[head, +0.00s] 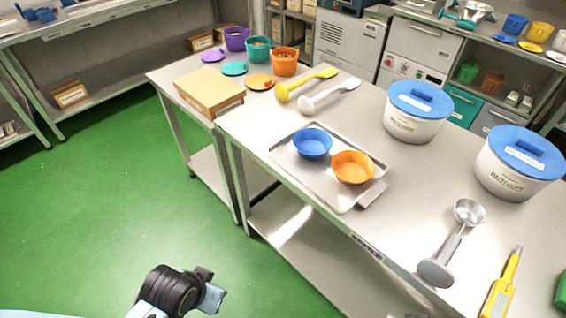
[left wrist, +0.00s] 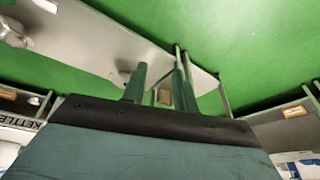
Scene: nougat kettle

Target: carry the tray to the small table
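A shallow metal tray (head: 318,187) lies flat on the long steel table, near its front edge. A blue bowl (head: 312,143) and an orange bowl (head: 352,167) stand side by side in it. A grey handle (head: 373,194) shows at its right end. A smaller steel table (head: 172,86) adjoins the long table on the left. Part of my left arm shows low in the head view, over the floor and apart from the tray. In the left wrist view my left gripper (left wrist: 160,82) has its two fingers apart with nothing held between them. My right gripper is in neither view.
The small table holds a cardboard box (head: 210,92) and purple, teal and orange tubs with lids. Yellow and white spoons lie behind the tray. Two blue-lidded white buckets (head: 415,113), a metal scoop (head: 450,240) and a yellow tool (head: 502,285) are rightward. Green floor (head: 90,200) is clear.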

